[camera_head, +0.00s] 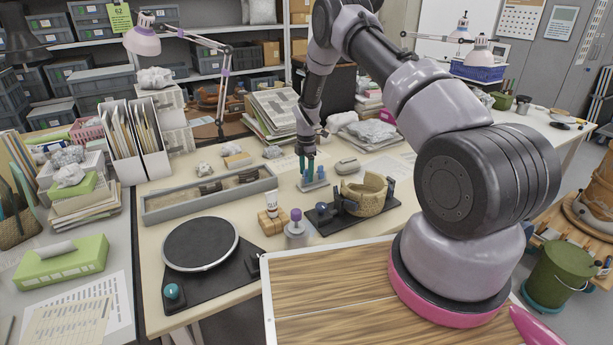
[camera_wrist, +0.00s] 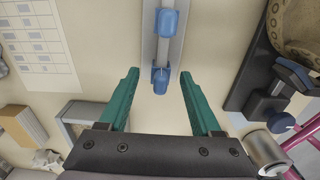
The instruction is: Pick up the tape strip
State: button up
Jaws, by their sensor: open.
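The tape strip appears to be the narrow pale grey strip (camera_wrist: 163,48) running between two blue blocks on a light grey holder (camera_wrist: 149,35) in the wrist view. The holder with its blue posts (camera_head: 314,178) also shows on the table in the head view, partly covered by my fingers. My gripper (camera_head: 306,166) hangs over it, pointing down. In the wrist view my gripper (camera_wrist: 159,76) is open, with a teal finger on each side of the nearer blue block (camera_wrist: 160,81). Nothing is held. I cannot tell how high the fingertips are above the holder.
A partly rebuilt tan pot (camera_head: 365,196) sits in a black stand just right of the holder. A purple-capped jar (camera_head: 296,232) and a small tube on a wooden block (camera_head: 272,220) stand in front. A long grey tray (camera_head: 160,207) and a turntable (camera_head: 200,244) lie left.

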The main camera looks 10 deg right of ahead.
jog(key=c, duration=0.9)
jog(key=shift+c, duration=0.2)
